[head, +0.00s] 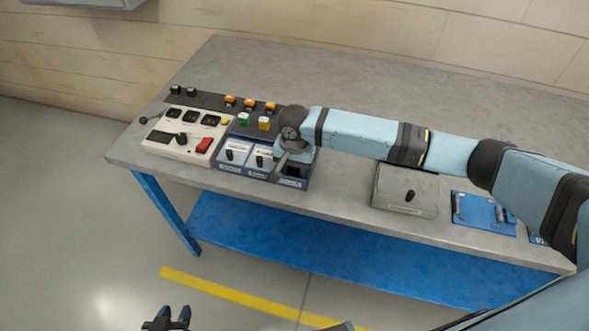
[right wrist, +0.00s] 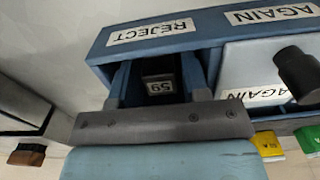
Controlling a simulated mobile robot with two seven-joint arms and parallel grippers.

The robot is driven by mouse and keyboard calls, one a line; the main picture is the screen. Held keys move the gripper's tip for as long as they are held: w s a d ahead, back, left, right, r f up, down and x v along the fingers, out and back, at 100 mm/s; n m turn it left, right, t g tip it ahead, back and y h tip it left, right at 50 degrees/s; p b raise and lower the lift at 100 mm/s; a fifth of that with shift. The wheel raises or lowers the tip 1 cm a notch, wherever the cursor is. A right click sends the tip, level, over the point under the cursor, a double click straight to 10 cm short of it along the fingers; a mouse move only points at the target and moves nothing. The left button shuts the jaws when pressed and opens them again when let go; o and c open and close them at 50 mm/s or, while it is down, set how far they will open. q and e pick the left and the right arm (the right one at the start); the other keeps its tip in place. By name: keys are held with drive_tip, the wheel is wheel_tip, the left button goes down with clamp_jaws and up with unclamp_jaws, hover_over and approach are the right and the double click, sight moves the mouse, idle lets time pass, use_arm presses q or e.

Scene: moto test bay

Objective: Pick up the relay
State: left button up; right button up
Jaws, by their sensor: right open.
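A dark block with a label reading "59" (right wrist: 160,86), possibly the relay, sits inside the open REJECT compartment of the blue bin unit (right wrist: 215,28) in the right wrist view. My right gripper (right wrist: 160,92) is open at this compartment, its fingers on either side of the block; contact cannot be told. In the head view my right gripper (head: 287,157) hangs over the right end of the bin unit (head: 235,172) and hides part of it. Orange-topped blocks (head: 250,103) sit on a dark strip behind. My left gripper (head: 172,318) is open and empty, low in front of the table.
A white tester panel (head: 185,146) with a red switch stands left of the bins. Green (head: 243,118) and yellow (head: 264,123) blocks stand behind them. A grey box with a knob (head: 390,195) and a blue plate (head: 470,219) lie right. The rear tabletop (head: 255,65) is clear.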

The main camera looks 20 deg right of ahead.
drive_tip(key=shift+c, duration=0.4)
drive_tip(key=c, duration=0.6)
drive_tip(key=shift+r, duration=0.2)
